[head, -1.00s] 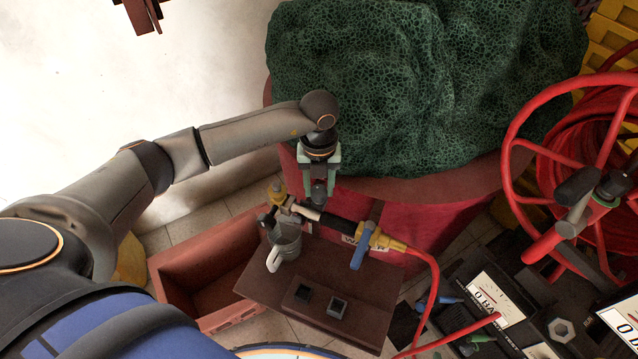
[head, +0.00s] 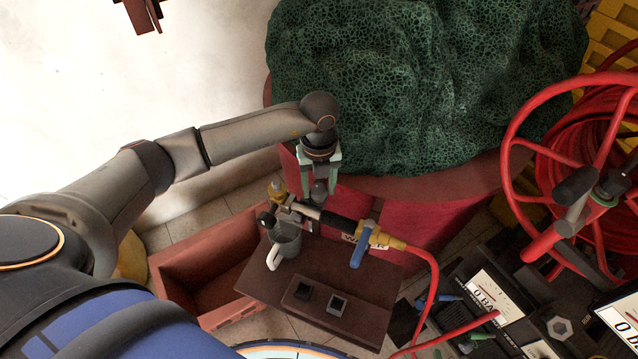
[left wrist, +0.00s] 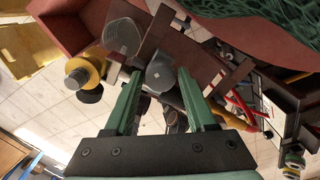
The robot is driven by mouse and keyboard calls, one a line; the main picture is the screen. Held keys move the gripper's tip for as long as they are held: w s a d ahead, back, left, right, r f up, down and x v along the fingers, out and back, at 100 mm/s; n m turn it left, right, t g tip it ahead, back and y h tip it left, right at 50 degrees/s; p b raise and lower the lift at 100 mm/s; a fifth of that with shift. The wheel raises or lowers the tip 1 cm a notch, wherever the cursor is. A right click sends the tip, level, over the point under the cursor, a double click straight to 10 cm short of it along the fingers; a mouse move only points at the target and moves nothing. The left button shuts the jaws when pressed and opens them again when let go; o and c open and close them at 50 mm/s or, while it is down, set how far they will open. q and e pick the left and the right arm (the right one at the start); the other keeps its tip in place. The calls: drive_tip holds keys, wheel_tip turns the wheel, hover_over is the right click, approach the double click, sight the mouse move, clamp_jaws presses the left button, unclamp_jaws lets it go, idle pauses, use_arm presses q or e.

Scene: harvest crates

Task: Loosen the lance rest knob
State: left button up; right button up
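The lance (head: 340,227) has a black grip, a brass body and a blue lever, and lies across a rest above a brown table. A grey rounded knob (head: 319,189) stands at the rest, below my left gripper (head: 320,187). In the left wrist view, this grey knob (left wrist: 160,73) with a small pale square on top shows between the green fingertips. My left gripper (left wrist: 160,78) is open, its fingers apart on either side of the knob; I cannot tell whether they touch it. A yellow and black fitting (left wrist: 82,75) is left of it. My right gripper is out of view.
A grey jug (head: 286,240) hangs or stands beside the rest. The brown table (head: 350,280) holds small dark square sockets. A red-brown crate (head: 195,290) is left. A green netted mound (head: 420,90) fills the back. A red hose (head: 433,290) runs right, near a red reel (head: 510,170).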

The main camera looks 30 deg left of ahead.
sight(319, 189)
use_arm(q)
drive_tip(key=shift+o, duration=1.4)
drive_tip(key=shift+r, duration=0.1)
wheel_tip(319, 189, up, 12)
drive_tip(key=shift+r+b, duration=0.25)
drive_tip(key=shift+b, duration=0.1)
